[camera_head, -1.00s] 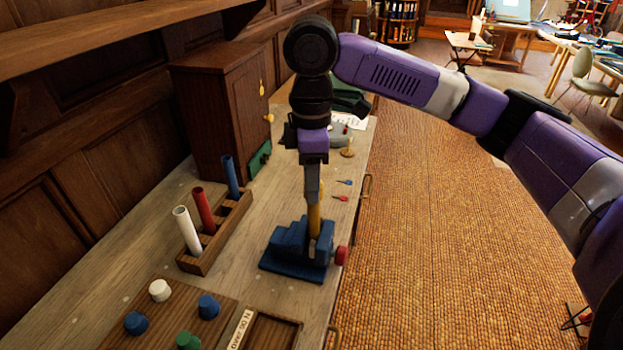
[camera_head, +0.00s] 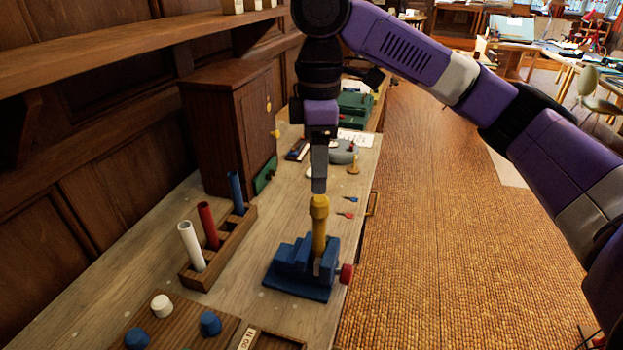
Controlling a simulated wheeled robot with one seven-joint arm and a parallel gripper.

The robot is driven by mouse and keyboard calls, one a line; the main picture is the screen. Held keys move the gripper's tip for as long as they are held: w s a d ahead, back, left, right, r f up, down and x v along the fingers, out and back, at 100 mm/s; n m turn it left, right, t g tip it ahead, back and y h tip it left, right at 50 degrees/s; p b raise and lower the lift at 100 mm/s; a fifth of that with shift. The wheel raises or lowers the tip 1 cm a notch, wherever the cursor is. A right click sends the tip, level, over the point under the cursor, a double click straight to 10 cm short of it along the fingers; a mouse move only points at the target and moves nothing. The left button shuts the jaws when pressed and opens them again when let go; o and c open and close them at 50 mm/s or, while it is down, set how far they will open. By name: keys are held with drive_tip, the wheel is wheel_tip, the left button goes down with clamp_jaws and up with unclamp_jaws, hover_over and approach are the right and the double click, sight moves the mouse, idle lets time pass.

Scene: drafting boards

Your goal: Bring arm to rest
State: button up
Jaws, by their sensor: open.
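My gripper (camera_head: 319,188) points straight down at the end of my purple and black arm. It is open and holds nothing. Its tips are at the top of a yellow-handled piece (camera_head: 319,222) in the picture; a small gap or light contact cannot be told apart. The vise is on the wooden bench (camera_head: 240,305).
A rack (camera_head: 222,252) with white, red and blue tubes stands left of the vise. A dark wooden cabinet (camera_head: 215,130) and a shelf (camera_head: 130,40) are behind on the left. A peg board (camera_head: 180,325) is at the front. Open floor (camera_head: 440,220) lies right.

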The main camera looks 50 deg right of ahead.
drive_tip(key=shift+r, duration=0.25)
drive_tip(key=shift+w, duration=0.1)
